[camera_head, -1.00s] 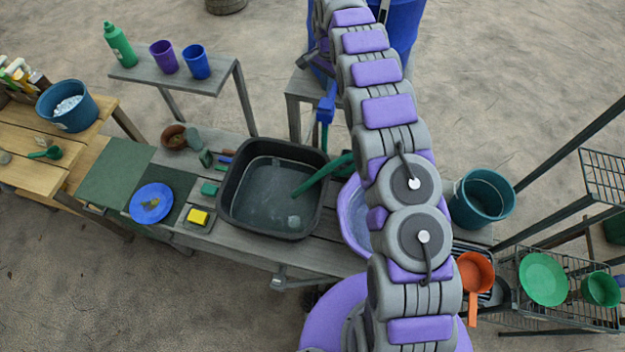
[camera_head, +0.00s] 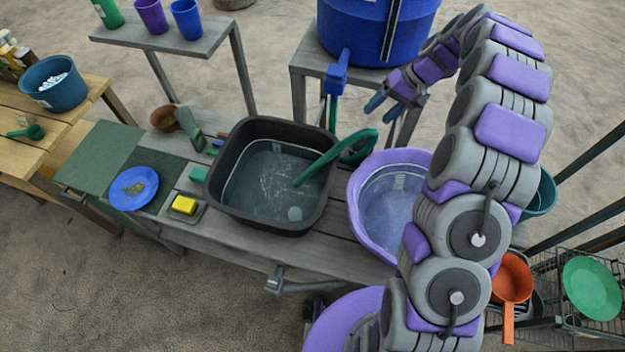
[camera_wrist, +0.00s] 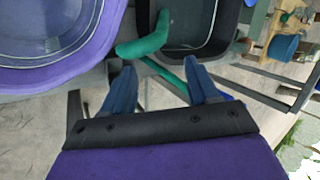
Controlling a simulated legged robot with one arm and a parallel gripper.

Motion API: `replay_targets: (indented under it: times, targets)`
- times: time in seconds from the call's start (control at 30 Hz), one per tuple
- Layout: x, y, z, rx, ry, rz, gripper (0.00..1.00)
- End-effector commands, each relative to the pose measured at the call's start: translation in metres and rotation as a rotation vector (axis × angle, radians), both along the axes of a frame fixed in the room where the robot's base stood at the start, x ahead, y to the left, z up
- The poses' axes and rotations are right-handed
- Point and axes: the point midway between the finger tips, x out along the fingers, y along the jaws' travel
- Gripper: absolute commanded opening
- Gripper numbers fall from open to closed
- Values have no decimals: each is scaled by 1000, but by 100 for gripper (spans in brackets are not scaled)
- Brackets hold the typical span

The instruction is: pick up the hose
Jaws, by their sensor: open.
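The green hose (camera_head: 320,165) lies with one end down in the black basin (camera_head: 222,178). It passes over the basin's right rim and bends in a loop between the basin and the purple tub. My gripper (camera_head: 385,108) is open and empty, above and behind the loop, near the blue tap (camera_head: 337,75). In the wrist view my gripper's blue fingers (camera_wrist: 160,82) are spread. The hose (camera_wrist: 148,44) shows beyond the fingertips, and a length of it runs back towards the right finger. I cannot tell how far below the fingers it is.
The purple tub (camera_head: 358,205) stands right of the basin. A big blue barrel (camera_head: 350,30) on a stand is close behind my gripper. A yellow sponge (camera_head: 184,205) and a blue plate (camera_head: 134,188) lie left of the basin. An orange pan (camera_head: 512,278) is at the right.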

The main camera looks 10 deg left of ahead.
Motion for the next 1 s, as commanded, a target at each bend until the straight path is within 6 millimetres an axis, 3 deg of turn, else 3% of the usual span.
replay_targets:
  times: [0.27,0.7,1.0]
  targets:
    - [-12,5,-14,76,-53,62,59]
    - [-20,53,-81,74,-52,61,59]
    - [-23,70,-104,72,-54,60,59]
